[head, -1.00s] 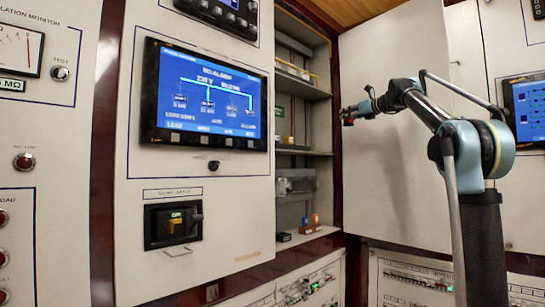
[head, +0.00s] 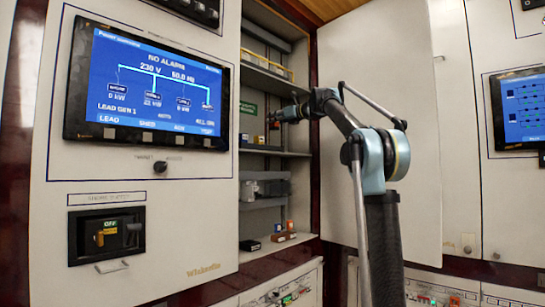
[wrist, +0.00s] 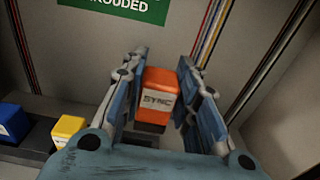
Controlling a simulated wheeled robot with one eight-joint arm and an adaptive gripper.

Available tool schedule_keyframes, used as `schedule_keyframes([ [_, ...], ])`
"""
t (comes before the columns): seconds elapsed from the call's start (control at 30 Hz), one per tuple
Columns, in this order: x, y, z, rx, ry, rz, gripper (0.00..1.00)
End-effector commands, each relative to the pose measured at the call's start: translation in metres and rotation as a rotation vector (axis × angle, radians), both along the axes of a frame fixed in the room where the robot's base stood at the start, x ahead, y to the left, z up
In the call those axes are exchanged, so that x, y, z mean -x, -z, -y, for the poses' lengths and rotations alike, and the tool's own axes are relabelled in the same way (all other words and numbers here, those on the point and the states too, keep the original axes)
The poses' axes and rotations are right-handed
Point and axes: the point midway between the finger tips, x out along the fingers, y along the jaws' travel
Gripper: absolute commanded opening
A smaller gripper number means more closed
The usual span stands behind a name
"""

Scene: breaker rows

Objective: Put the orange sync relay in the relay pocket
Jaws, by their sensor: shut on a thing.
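In the head view my gripper (head: 274,116) is at the open cabinet bay, level with the upper shelves. The relay is too small there to make out clearly. I cannot pick out the relay pocket in either view.
A blue block (wrist: 13,123) and a yellow block (wrist: 70,133) stand left of my gripper. A green sign (wrist: 115,10) is on the back wall. Small boxes (head: 279,236) sit on the bay's low shelf. A white door panel (head: 375,60) is right of the bay.

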Motion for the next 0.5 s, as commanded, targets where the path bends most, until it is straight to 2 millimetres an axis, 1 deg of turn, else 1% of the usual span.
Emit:
schedule_keyframes([
  [0.17,0.002,0.001,-0.007,0.000,-0.008,0.000,0.03],
  [0.23,0.002,0.005,-0.009,0.000,-0.009,0.000,0.03],
  [0.37,0.003,0.022,-0.009,0.000,-0.010,0.000,0.03],
  [0.5,0.003,0.043,-0.009,0.000,-0.010,0.000,0.03],
])
